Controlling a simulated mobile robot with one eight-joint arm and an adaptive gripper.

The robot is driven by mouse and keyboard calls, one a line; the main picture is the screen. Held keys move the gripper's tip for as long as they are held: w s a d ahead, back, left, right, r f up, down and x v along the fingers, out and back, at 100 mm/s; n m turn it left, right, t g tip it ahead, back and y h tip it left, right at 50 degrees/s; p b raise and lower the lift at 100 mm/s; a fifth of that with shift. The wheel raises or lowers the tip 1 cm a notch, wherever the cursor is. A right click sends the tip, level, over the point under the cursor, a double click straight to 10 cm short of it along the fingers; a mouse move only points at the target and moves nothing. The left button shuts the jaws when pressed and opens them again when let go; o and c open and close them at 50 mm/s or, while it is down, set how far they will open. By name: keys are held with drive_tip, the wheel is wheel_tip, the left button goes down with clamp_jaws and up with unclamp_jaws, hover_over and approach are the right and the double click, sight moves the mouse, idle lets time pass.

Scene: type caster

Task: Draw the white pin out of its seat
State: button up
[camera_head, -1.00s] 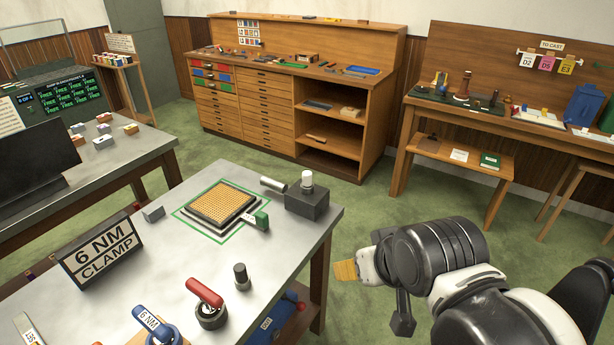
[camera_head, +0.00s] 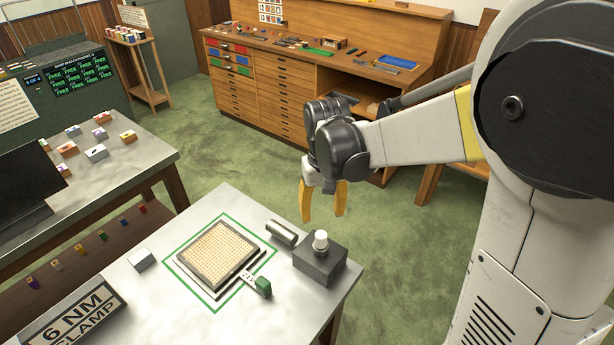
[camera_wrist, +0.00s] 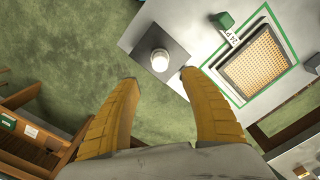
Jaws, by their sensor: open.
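The white pin (camera_head: 320,238) stands upright in its seat, a dark grey block (camera_head: 320,265) at the right corner of the metal table. In the wrist view the white pin (camera_wrist: 160,60) shows from above as a round top on the dark block (camera_wrist: 148,38). My gripper (camera_head: 322,215) has yellow fingers pointing down, above and behind the block in the head view. It is open and empty. In the wrist view my gripper (camera_wrist: 160,85) has its fingers spread, with the pin between and beyond their tips. The fingers are apart from the pin.
A perforated grid plate (camera_head: 218,254) lies inside a green outline, with a green tagged piece (camera_head: 263,287) beside it. A grey cylinder (camera_head: 281,233) lies close to the block's left. A "6 NM CLAMP" sign (camera_head: 75,317) stands at the table's front left. Green floor lies beyond the table edge.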

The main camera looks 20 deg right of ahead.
sight(321, 234)
drive_tip(key=f+b, duration=0.3)
drive_tip(key=f, duration=0.7)
drive_tip(key=shift+s+f, duration=0.2)
clamp_jaws()
